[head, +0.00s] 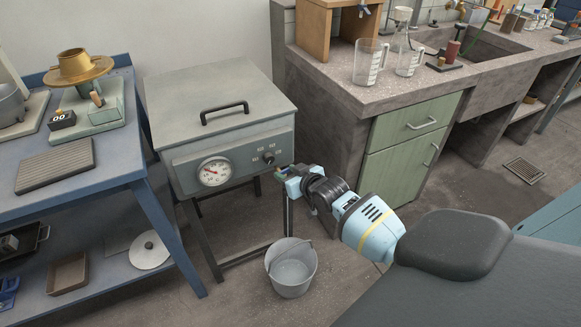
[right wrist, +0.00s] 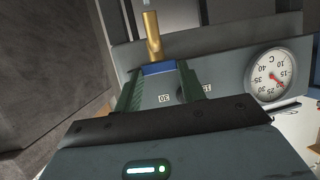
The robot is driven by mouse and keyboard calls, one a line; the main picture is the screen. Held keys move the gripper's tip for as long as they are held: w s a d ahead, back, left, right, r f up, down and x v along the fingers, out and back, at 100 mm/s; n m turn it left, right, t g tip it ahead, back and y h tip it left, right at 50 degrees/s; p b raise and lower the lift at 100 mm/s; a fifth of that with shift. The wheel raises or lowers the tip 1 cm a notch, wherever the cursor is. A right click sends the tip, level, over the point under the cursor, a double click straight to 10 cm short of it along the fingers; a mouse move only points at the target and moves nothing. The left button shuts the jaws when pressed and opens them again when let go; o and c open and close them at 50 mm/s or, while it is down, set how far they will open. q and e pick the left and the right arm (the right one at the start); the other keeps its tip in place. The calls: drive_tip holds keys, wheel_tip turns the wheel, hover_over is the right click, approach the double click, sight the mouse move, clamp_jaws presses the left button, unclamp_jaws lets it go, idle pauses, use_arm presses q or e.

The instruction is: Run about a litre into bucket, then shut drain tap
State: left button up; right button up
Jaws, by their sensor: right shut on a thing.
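The grey steel bath (head: 218,118) with a lid, a round dial and a knob stands on a dark frame. My right gripper (head: 283,180) is at the lower right of its front and is shut on the blue tap handle (right wrist: 158,68). The brass drain tap (right wrist: 152,36) shows just beyond the fingertips in the right wrist view. A pale bluish strip at the spout's end may be water; I cannot tell. The grey bucket (head: 291,272) stands upright on the floor below the gripper. Its water level is unclear. My left gripper is out of view.
A blue bench (head: 118,186) with instruments is at the left. A stone counter (head: 400,92) with two clear jugs, a sink and green drawers (head: 405,140) is at the right. A floor drain (head: 525,171) lies further right. Some floor around the bucket is clear.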

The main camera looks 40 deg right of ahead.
drive_tip(key=shift+w+a+r+m+h+p, duration=0.15)
drive_tip(key=shift+r+m+h+p, duration=0.2)
drive_tip(key=shift+m+h+p, duration=0.4)
drive_tip(key=shift+h+p, duration=0.25)
drive_tip(key=shift+p, duration=0.05)
drive_tip(key=shift+f+m, duration=0.1)
drive_tip(key=shift+m, duration=0.15)
drive_tip(key=shift+h, duration=0.3)
drive_tip(key=o, duration=0.9)
drive_tip(key=shift+f, duration=0.1)
drive_tip(key=shift+o, duration=0.4)
drive_tip(key=shift+f, duration=0.1)
drive_tip(key=shift+a, duration=0.1)
